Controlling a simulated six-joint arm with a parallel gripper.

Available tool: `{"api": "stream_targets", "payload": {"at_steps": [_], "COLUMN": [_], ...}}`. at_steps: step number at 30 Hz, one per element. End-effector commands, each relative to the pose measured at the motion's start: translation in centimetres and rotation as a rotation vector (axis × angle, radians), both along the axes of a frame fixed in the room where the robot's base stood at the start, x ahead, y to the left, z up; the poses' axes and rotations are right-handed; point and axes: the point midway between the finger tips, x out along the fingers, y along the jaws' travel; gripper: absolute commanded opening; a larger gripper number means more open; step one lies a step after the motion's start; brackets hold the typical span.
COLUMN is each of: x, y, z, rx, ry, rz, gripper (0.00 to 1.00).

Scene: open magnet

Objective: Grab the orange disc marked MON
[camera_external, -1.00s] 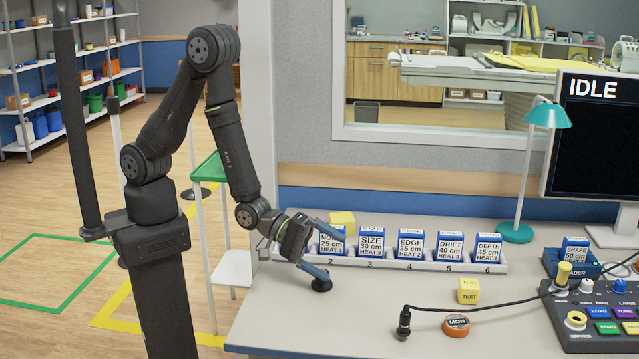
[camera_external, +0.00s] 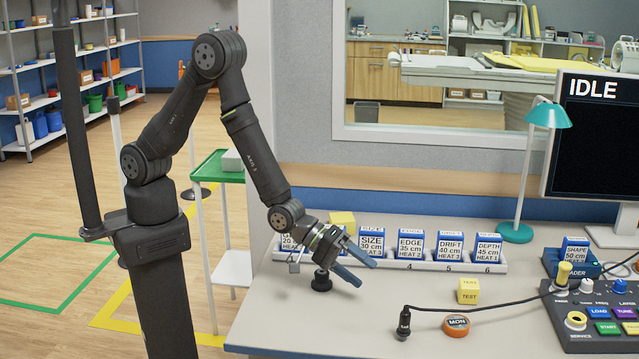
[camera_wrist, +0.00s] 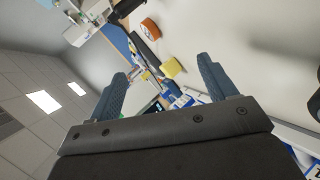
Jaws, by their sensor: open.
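The orange disc marked MON (camera_external: 456,326) lies flat on the pale table towards the front, right of a black plug-like piece and in front of a yellow TEST cube. An orange shape that looks like it shows near the top of the wrist view (camera_wrist: 149,28). My gripper (camera_external: 360,270) is open and empty, with its blue fingers apart, above the table's left part. It is well to the left of the disc and behind it. In the wrist view, the two fingers (camera_wrist: 162,72) stand wide apart with nothing held between them.
The yellow TEST cube (camera_external: 468,291) stands behind the disc. The black plug-like piece (camera_external: 403,323) trails a cable across the table to the control panel (camera_external: 598,318). A small black knob (camera_external: 321,281) stands beside my gripper. A rack (camera_external: 420,263) of blue-white blocks lines the back.

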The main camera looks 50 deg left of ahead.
Motion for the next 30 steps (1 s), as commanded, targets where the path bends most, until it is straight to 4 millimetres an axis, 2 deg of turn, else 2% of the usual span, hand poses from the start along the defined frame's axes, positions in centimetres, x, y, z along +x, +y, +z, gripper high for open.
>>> {"api": "stream_targets", "payload": {"at_steps": [1, 6, 11, 15, 19, 24, 30], "x": [1.0, 3.4, 5.3, 6.7, 7.6, 8.2, 8.4], "y": [-1.9, -6.6, -10.1, -12.5, -13.9, -14.6, -14.6], "z": [0.0, 0.2, 1.4, 3.2, 5.3, 7.9, 9.3], "rx": [0.057, 0.274, 0.464, 0.612, 0.733, 0.840, 0.891], "ry": [-0.040, -0.174, -0.287, -0.377, -0.452, -0.522, -0.554], "rz": [-0.036, -0.192, -0.368, -0.544, -0.724, -0.924, -1.042], "gripper": [0.77, 0.77, 0.77, 0.77, 0.77, 0.77, 0.77]}}
